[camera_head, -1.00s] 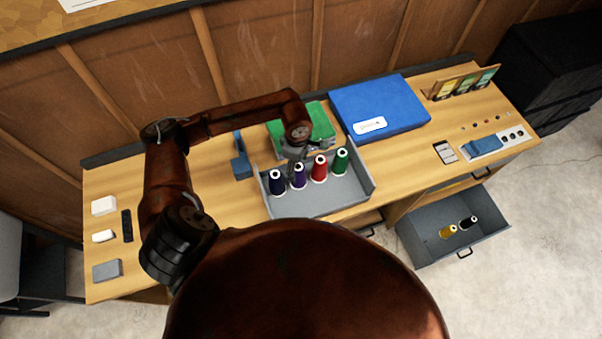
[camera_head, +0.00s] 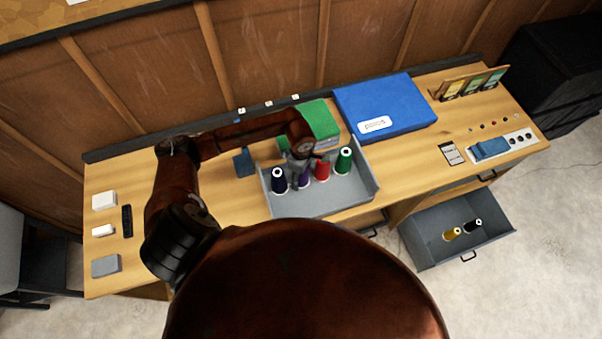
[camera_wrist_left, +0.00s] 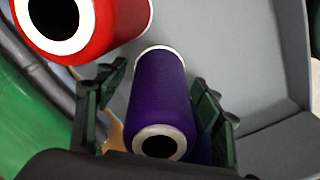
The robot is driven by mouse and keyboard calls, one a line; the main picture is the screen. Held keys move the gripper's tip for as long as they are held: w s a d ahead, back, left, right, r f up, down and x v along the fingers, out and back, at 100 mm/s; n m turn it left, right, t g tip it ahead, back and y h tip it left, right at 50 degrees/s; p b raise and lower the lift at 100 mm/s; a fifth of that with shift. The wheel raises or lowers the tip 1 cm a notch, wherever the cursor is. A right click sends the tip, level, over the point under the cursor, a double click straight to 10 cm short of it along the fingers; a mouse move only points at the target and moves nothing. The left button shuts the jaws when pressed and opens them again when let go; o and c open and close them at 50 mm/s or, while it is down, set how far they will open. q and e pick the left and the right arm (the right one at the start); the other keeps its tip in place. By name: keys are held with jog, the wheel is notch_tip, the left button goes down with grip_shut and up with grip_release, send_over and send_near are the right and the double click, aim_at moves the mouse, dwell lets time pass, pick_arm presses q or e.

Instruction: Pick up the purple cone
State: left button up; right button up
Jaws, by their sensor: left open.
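The purple cone (camera_wrist_left: 160,95) stands in the grey tray (camera_head: 325,205) on the workbench, between a navy cone (camera_head: 279,180) and a red cone (camera_head: 322,170). In the head view the purple cone (camera_head: 304,181) is mostly hidden by my left gripper (camera_head: 302,172), which points down over it. In the left wrist view my left gripper (camera_wrist_left: 160,115) is open, with one finger on each side of the purple cone. I cannot tell whether the fingers touch it. My right gripper is not in view.
A green cone (camera_head: 343,161) stands right of the red one, which sits close to my left finger in the wrist view. A green box (camera_head: 318,120) and a blue case (camera_head: 385,107) lie behind. An open drawer (camera_head: 425,248) holds yellow and black cones.

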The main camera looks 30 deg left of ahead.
pick_arm(q)
jog(key=shift+f, duration=0.15)
jog(key=c, duration=1.5)
notch_tip(320, 180, up, 10)
jog(key=shift+r+b, duration=0.1)
jog(key=shift+b, duration=0.3)
